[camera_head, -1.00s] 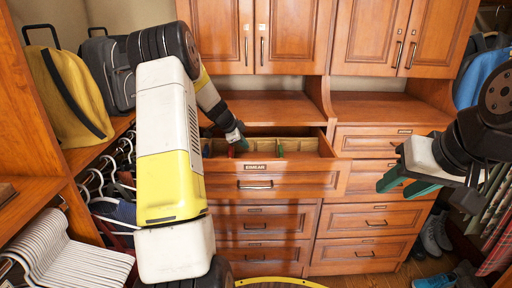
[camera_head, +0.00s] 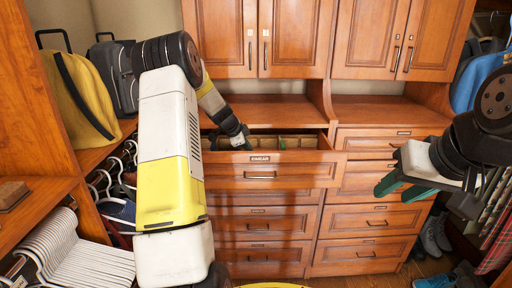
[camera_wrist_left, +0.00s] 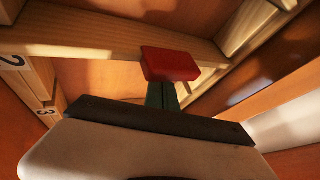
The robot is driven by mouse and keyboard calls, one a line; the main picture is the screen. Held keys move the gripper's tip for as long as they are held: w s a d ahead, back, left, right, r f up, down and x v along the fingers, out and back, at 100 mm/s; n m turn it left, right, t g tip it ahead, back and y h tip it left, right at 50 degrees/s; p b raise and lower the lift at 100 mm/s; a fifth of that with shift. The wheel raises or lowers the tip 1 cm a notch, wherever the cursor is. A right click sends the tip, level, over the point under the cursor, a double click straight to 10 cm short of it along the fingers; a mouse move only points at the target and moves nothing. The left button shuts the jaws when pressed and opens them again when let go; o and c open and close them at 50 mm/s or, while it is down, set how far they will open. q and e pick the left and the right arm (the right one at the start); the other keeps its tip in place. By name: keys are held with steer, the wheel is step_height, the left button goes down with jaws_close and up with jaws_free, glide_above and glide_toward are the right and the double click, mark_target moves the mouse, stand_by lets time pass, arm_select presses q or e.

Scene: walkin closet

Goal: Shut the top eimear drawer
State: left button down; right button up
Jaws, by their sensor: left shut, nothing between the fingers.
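The top eimear drawer, the left one of the top row, stands partly open, with its labelled front (camera_head: 260,170) out from the cabinet. Its inside shows wooden dividers. My left gripper (camera_head: 242,142) is at the drawer's opening, just behind the front panel, and its fingers look shut. In the left wrist view, the green fingers (camera_wrist_left: 162,96) are together, with a red block (camera_wrist_left: 170,64) at their tips by a wooden board. I cannot tell whether they touch it. My right gripper (camera_head: 402,188) is open and empty, in front of the right drawers.
Closed drawers (camera_head: 262,224) lie below, and another closed stack (camera_head: 370,222) stands to the right. Hangers (camera_head: 75,245) and a yellow bag (camera_head: 75,95) are on the left. Shoes (camera_head: 436,282) lie at the lower right.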

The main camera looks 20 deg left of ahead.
arm_select(q)
steer(key=shift+v, duration=0.8)
steer(key=shift+s+r, duration=0.2)
steer(key=v, duration=0.7)
steer(key=m+g+y, duration=0.4)
steer(key=m, duration=1.5)
glide_toward(294, 171)
steer(key=s+r, duration=0.1)
steer(key=s, duration=0.5)
steer(key=x, duration=0.3)
steer(key=w+x, duration=0.1)
steer(key=x, duration=0.3)
steer(key=w+x, duration=0.1)
steer(key=x, duration=0.2)
steer(key=shift+w+d, duration=0.25)
steer(key=shift+w+a+r, duration=0.1)
steer(key=shift+w+a, duration=0.1)
steer(key=shift+w, duration=0.5)
